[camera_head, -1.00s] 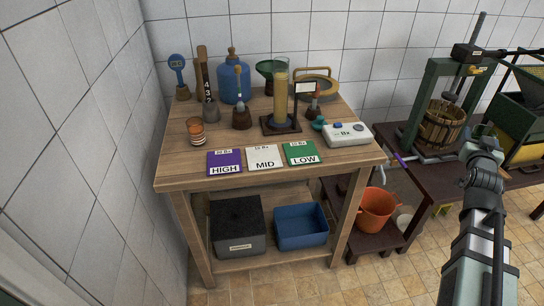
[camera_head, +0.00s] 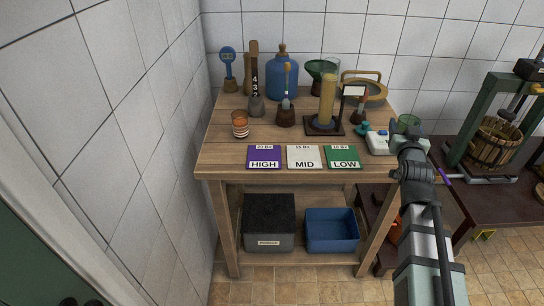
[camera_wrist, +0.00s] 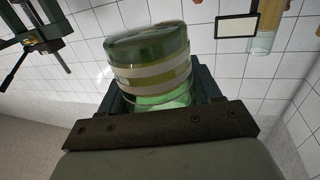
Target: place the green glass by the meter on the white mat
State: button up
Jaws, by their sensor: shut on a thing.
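The green glass (camera_head: 409,121) is held in my gripper (camera_head: 411,132) at the right end of the table, beside and partly in front of the meter. In the wrist view the glass (camera_wrist: 150,72), green with pale bands, sits between the two fingers (camera_wrist: 160,92). The meter (camera_head: 379,143) is a white box with a blue button, partly hidden by my arm. The white mat (camera_head: 304,151), marked MID, lies at the table's front edge and is bare. It is between the purple HIGH mat (camera_head: 264,152) and the green LOW mat (camera_head: 343,152).
An orange banded glass (camera_head: 240,125) stands at the left of the wooden table (camera_head: 225,155). A tall yellow cylinder (camera_head: 327,100), a dropper bottle (camera_head: 286,115) and a blue demijohn (camera_head: 282,78) stand behind the mats.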

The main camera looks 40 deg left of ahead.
jog(key=s+a+n+g+y, duration=0.2)
jog(key=s+a+g, duration=0.1)
jog(key=s+a, duration=0.7)
jog(key=s+a+f+n+g+y, duration=0.1)
jog(key=s+a+n+g+y, duration=0.2)
jog(key=s+a, duration=0.8)
jog(key=s+a+f+n+g+y, duration=0.1)
jog(key=s+a, duration=1)
jog(key=a, duration=1.2)
jog(key=shift+s+n+g+y, duration=0.25)
jog(key=shift+n+g+y, duration=0.55)
jog(key=shift+g, duration=0.1)
jog(key=shift+f, duration=0.1)
jog(key=shift+f, duration=4.75)
jog(key=shift+f, duration=0.2)
jog(key=o, duration=1.3)
